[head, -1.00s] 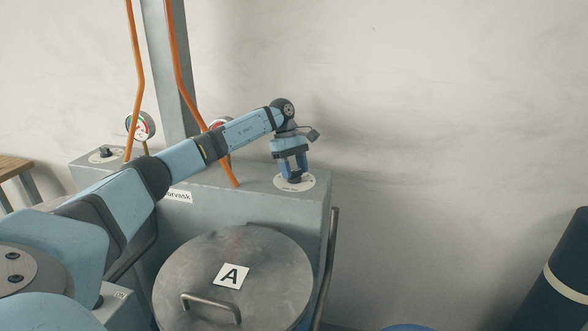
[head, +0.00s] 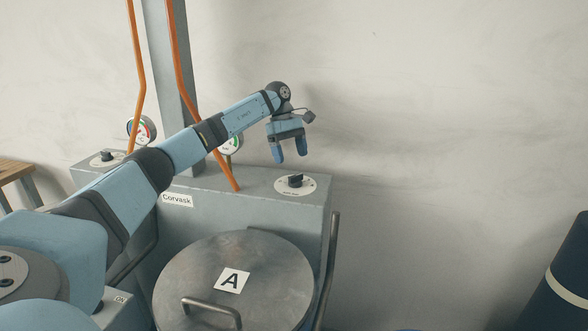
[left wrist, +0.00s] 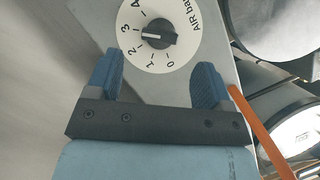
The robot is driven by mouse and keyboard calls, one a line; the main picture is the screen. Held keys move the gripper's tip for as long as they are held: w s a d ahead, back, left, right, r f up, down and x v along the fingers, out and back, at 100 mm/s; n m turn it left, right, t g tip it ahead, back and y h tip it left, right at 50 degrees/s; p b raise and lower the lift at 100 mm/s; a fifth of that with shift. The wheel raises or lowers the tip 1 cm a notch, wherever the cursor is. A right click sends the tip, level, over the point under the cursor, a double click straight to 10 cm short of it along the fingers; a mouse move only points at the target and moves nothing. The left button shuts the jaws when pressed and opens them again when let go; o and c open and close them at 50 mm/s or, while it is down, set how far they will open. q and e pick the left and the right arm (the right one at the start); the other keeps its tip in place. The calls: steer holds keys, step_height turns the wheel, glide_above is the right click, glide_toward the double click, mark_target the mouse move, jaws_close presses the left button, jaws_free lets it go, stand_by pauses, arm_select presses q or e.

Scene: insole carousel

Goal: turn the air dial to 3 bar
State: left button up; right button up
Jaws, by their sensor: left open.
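The air dial is a black knob (head: 295,180) on a round white plate at the right end of the grey housing top. In the left wrist view the dial (left wrist: 158,34) reads "AIR bar" with numbers from 0 up to 4. The white mark on its knob points left, close to the 3; I cannot tell if it is exactly on it. My left gripper (head: 290,157) is open and empty, above the dial and apart from it. Its two blue fingers (left wrist: 157,85) show apart in the left wrist view. My right gripper is not in view.
A second knob (head: 106,156) sits at the housing's left end. Gauges (head: 141,130) and orange hoses (head: 178,70) stand behind my left arm. A round metal lid (head: 260,255) marked A is in front. The wall side right of the housing is open.

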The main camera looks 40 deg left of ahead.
arm_select(q)
steer(key=v, duration=0.7)
steer(key=shift+r, duration=0.45)
